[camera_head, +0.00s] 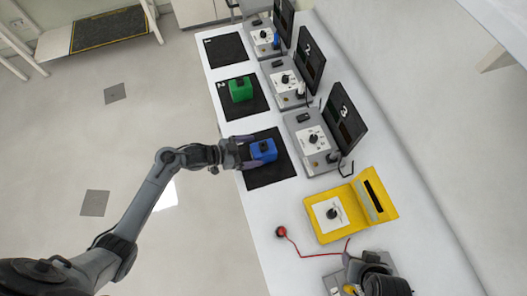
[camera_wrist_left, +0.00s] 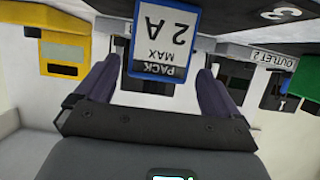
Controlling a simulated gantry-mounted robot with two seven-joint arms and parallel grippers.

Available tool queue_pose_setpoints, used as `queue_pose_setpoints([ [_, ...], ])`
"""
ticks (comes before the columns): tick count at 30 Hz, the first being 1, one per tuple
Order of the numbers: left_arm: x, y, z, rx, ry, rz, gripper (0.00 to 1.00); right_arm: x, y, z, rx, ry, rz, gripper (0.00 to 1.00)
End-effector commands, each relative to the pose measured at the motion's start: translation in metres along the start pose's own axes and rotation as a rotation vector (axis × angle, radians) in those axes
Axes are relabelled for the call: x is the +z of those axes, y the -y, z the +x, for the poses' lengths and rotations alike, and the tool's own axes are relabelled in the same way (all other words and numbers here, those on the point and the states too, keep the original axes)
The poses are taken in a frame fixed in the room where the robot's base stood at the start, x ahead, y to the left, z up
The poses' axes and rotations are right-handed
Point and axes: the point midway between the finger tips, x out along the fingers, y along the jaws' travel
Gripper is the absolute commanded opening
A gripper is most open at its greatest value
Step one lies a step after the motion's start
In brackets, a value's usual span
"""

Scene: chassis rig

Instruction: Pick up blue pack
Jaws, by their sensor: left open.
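The blue pack (camera_head: 264,150) sits on the black mat (camera_head: 270,174) nearest the front of the white table. In the left wrist view the blue pack (camera_wrist_left: 165,40) shows upside down with a label reading PACK MAX 2 A. My left gripper (camera_head: 247,152) reaches in from the left, level with the pack. Its two fingers (camera_wrist_left: 160,85) are open, one to each side of the pack's near end. I cannot tell whether they touch it.
A green pack (camera_head: 240,89) sits on the middle mat. The far mat (camera_head: 226,50) is empty. Grey units with black screens (camera_head: 345,120) line the table behind the mats. A yellow device (camera_head: 350,207) stands at the right, with a red probe (camera_head: 281,232) and cable in front.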

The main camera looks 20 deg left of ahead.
Motion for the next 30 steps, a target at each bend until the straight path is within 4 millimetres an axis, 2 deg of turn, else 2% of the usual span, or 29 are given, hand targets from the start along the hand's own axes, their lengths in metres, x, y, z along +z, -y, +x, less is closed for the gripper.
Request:
queue_pose_setpoints([
  [12, 0.002, -0.003, 0.045, -0.001, -0.002, -0.002, 0.96, 0.000, 0.003, 0.000, -0.009, -0.001, 0.009, 0.56],
  [22, 0.002, -0.003, 0.051, -0.001, 0.000, 0.000, 0.96, 0.000, 0.003, 0.000, -0.008, 0.001, 0.008, 0.56],
  [23, 0.002, -0.003, 0.051, -0.001, 0.000, 0.000, 0.94, 0.000, 0.003, 0.000, -0.007, 0.001, 0.007, 0.56],
  [30, 0.003, -0.003, 0.051, -0.001, 0.000, 0.000, 0.57, 0.001, 0.001, 0.001, -0.002, 0.002, 0.000, 0.56],
])
